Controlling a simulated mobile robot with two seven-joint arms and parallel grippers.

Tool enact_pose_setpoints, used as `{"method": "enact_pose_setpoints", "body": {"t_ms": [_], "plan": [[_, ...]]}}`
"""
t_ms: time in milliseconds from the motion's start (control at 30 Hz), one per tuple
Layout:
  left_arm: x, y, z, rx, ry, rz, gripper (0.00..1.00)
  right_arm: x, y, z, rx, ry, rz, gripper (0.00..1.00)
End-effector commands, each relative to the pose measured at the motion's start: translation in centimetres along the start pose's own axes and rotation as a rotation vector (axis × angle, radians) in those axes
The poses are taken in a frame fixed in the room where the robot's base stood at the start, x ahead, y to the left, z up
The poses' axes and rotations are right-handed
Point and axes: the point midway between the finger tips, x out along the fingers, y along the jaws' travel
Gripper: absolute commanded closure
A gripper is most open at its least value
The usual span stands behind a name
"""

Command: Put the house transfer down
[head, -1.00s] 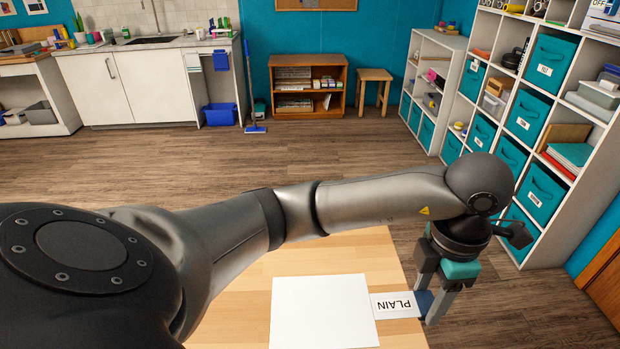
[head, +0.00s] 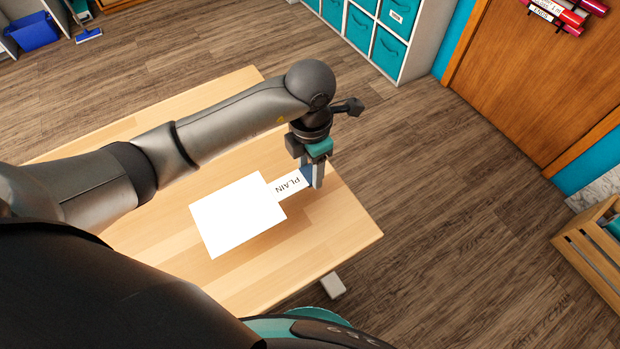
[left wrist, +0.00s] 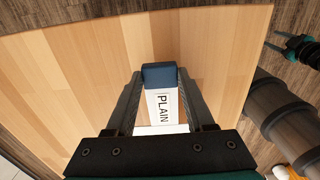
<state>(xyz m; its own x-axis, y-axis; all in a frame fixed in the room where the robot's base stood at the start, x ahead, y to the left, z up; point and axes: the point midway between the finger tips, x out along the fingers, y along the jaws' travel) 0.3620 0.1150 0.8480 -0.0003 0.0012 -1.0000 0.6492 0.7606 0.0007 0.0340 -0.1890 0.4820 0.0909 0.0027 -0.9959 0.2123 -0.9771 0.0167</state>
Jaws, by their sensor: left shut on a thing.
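The transfer is a blank white sheet (head: 238,212) with a narrow tab (head: 287,185) printed PLAIN and a dark blue end piece (head: 306,174). No house design shows on the visible face. My left gripper (head: 313,180) is shut on the blue end, which also shows between the fingers in the left wrist view (left wrist: 159,75). The sheet is flat over the wooden table (head: 330,235), with a shadow along its lower edge; it seems a little above the top.
Bare table top lies around the sheet. The table's right edge is close beyond my left gripper. A wooden crate (head: 590,250) stands at the far right, near a brown door (head: 545,75). Teal bins (head: 388,45) fill shelves at the back. Open floor lies between.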

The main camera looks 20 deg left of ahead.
Motion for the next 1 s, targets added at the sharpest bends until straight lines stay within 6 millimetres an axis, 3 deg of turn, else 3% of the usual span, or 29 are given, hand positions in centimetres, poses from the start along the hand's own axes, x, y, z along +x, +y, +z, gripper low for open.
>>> {"method": "enact_pose_setpoints", "body": {"t_ms": [333, 733, 767, 1000], "plan": [[4.2, -0.1, 0.0, -0.001, 0.001, -0.002, 0.99, 1.0, -0.1, 0.1, -0.001, 0.000, 0.000, 0.50], [4.8, 0.0, 0.0, 0.000, 0.000, 0.000, 0.99, 1.3, -0.1, 0.1, -0.001, 0.001, -0.001, 0.50], [4.7, 0.0, 0.0, 0.000, 0.000, 0.000, 0.43, 1.2, -0.1, 0.1, -0.001, 0.001, -0.001, 0.50], [4.6, 0.0, 0.0, 0.000, 0.000, 0.000, 0.16, 1.2, -0.1, 0.1, -0.001, 0.001, -0.001, 0.50]]}}
